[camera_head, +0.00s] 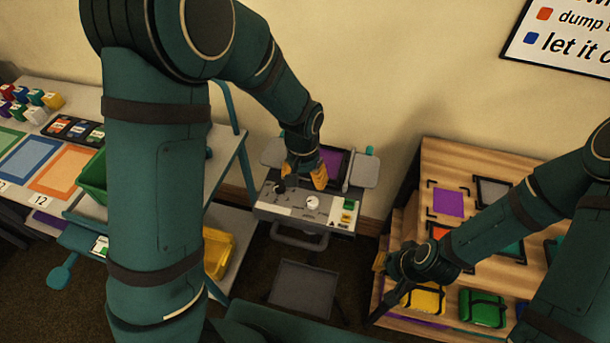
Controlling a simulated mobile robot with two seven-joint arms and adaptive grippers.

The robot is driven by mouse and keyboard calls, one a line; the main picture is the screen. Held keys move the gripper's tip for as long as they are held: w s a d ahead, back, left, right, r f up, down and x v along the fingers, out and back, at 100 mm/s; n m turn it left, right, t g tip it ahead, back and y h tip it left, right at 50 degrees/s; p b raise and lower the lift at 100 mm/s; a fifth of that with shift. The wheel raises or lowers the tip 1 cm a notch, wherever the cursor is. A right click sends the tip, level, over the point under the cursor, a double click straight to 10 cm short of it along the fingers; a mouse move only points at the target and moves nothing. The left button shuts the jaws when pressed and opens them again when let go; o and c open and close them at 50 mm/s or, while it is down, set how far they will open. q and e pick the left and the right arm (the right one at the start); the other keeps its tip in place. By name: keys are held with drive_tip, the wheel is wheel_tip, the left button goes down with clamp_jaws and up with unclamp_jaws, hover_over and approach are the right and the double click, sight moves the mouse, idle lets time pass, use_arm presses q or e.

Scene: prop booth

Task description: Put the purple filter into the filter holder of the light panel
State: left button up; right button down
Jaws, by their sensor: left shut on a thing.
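The light panel (272,206) stands against the wall, a grey console with knobs and a green button. At its back is a dark upright frame, the filter holder (348,168). The purple filter (330,160) shows in front of or inside this frame; I cannot tell how far it is seated. My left gripper (308,174), with orange fingers, is shut on the purple filter at its left side, above the console. The fingers hide part of the filter's lower left. My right gripper (380,262) is low by the wooden stand's left edge; its fingers are mostly hidden.
The wooden stand (440,160) on the right has a purple square (448,203) between black corner marks, and yellow (424,299) and green (483,307) bundles. A yellow bin (218,252) and a green bin (92,185) are on the left. A grey stool (301,287) stands in front.

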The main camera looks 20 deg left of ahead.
use_arm(q)
drive_tip(key=shift+a+f, duration=0.15)
drive_tip(key=o, duration=1.1)
